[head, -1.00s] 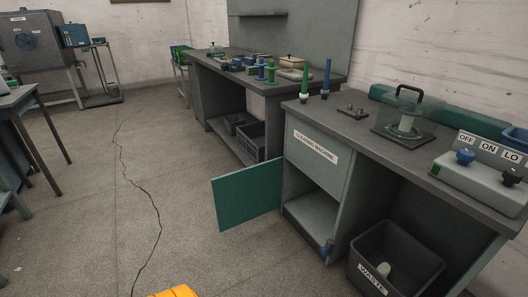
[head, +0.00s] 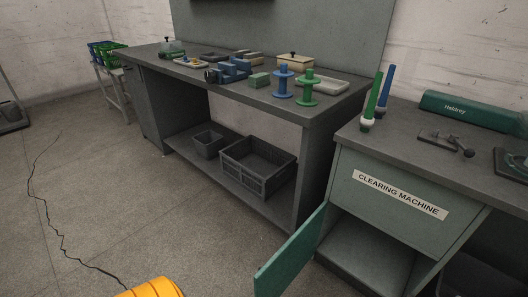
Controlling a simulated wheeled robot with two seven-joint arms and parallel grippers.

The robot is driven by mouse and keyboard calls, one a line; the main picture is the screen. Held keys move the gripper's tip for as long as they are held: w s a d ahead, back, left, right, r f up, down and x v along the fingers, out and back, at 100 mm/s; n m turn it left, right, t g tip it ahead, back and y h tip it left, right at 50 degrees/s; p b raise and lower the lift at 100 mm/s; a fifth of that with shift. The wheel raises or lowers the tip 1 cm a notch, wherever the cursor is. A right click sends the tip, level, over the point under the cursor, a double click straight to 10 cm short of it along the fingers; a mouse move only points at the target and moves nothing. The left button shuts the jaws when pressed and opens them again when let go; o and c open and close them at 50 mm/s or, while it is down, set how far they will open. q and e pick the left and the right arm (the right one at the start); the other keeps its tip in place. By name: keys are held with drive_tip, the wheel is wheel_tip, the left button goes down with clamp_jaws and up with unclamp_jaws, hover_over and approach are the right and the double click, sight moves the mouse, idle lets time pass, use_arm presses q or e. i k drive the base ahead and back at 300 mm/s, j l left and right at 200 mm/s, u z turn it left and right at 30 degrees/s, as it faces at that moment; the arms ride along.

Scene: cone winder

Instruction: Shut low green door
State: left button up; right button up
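The low green door (head: 290,255) stands open on the cabinet marked "CLEARING MACHINE" (head: 401,193). It hangs from the left side of the cabinet opening and swings out toward me, seen at a steep angle. Its lower part is cut off by the bottom edge of the view. The open compartment (head: 369,255) behind it shows a bare grey shelf. Neither of my grippers shows in the head view.
A yellow-orange object (head: 152,288) is at the bottom edge. A long workbench (head: 312,121) with spools and trays stands left of the cabinet, with a dark crate (head: 257,168) on its lower shelf. The floor at left (head: 110,190) is clear except for a thin cable.

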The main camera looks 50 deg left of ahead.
sight(272, 279)
drive_tip(key=j, duration=0.45)
drive_tip(key=k+j+z, duration=0.1)
drive_tip(key=j, duration=0.35)
drive_tip(key=k+j, duration=0.1)
drive_tip(key=j, duration=0.4)
drive_tip(key=k+j+z, duration=0.15)
drive_tip(key=j, duration=0.75)
